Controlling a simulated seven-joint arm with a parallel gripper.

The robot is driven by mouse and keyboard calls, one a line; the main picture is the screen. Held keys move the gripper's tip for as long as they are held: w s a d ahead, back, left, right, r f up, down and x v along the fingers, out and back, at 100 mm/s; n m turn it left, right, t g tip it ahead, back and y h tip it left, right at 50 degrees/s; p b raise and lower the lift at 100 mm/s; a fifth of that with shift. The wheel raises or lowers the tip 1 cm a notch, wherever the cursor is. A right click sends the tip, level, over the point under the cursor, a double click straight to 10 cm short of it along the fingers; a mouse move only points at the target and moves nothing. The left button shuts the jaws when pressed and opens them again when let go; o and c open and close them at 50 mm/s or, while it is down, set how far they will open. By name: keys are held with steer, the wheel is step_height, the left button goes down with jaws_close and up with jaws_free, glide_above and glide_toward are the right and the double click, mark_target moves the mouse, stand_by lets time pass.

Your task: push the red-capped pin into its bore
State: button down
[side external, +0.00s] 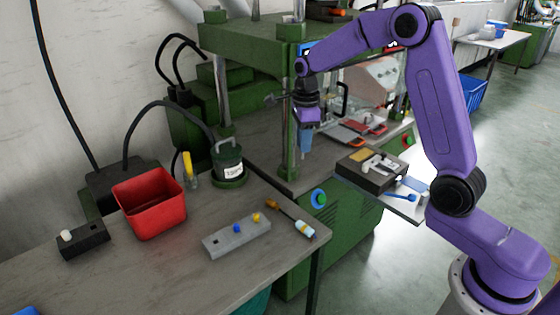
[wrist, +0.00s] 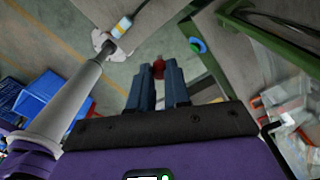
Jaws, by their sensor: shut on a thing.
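My gripper (side external: 305,152) hangs fingers-down over the gap between the bench and the green press, well above the bench top. In the wrist view its two blue-grey fingers (wrist: 158,84) are closed around a small red piece, the red-capped pin (wrist: 158,68), of which only the red end shows. The pin cannot be made out in the side view. A grey block (side external: 222,245) on the bench carries a blue-capped pin (side external: 236,229) and a yellow-capped pin (side external: 256,217). I cannot make out an empty bore in it.
A red bin (side external: 150,208) and a dark block (side external: 83,242) with a white knob stand left on the bench. A dark green canister (side external: 229,166) stands behind. The green press post (side external: 289,135) is close beside my gripper.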

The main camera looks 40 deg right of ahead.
steer(key=s+d+m, duration=0.2)
steer(key=d+m, duration=0.3)
steer(key=d, duration=1)
steer(key=s+d+m, duration=0.3)
steer(key=d+m, duration=0.1)
steer(key=d, duration=1)
steer(key=f, duration=0.5)
steer(key=shift+d+f, duration=0.1)
steer(key=shift+d, duration=0.3)
steer(key=shift+f, duration=4.35)
